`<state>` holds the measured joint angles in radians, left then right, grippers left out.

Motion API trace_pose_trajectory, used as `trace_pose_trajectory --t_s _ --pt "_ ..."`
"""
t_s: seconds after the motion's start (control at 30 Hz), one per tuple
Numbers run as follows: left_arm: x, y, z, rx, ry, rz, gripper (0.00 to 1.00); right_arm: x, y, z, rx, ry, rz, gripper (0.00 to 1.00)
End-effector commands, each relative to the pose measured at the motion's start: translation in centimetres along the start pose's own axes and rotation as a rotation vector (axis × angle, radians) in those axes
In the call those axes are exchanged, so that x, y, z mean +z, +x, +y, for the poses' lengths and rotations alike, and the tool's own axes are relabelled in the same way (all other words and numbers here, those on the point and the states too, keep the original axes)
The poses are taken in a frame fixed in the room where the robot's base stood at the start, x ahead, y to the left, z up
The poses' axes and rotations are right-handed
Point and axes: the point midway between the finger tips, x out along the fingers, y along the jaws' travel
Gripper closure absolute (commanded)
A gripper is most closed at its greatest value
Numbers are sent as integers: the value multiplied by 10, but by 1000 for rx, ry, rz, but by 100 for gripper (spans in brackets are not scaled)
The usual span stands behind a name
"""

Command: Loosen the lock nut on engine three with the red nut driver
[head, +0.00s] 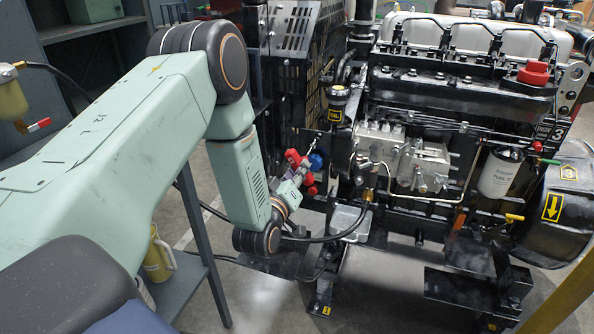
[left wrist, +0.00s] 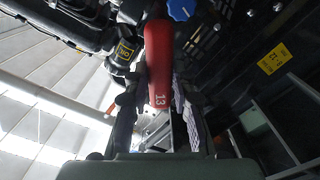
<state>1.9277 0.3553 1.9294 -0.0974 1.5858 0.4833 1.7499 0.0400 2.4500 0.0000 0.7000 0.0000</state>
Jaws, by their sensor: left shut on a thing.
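My left gripper (head: 301,178) is beside the left end of the engine and is shut on the red nut driver (head: 292,157). In the left wrist view the driver's red handle (left wrist: 158,60), marked 13, stands between the two fingers (left wrist: 158,105). I cannot make out the lock nut or the driver's working end. My right gripper is not in view.
A blue knob (head: 316,161) is close beside the gripper; it also shows in the left wrist view (left wrist: 181,9). A black hose (head: 345,230) loops just below. A black slotted guard (head: 290,35) stands behind. A grey bench (head: 180,280) with a yellow jug (head: 158,258) is at left.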

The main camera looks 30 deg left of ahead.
Motion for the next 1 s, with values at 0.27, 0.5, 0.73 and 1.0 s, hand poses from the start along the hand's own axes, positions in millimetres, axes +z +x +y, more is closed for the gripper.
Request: trace_pose_trajectory --t_s 0.27,0.5,0.73,1.0 --pt "0 -7 0 0 1 0 100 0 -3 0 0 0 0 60" --pt "0 -13 0 0 1 0 100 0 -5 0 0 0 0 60" --pt "0 -24 0 -1 1 -2 100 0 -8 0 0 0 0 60" --pt "0 -47 0 -1 1 -2 100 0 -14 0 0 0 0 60"
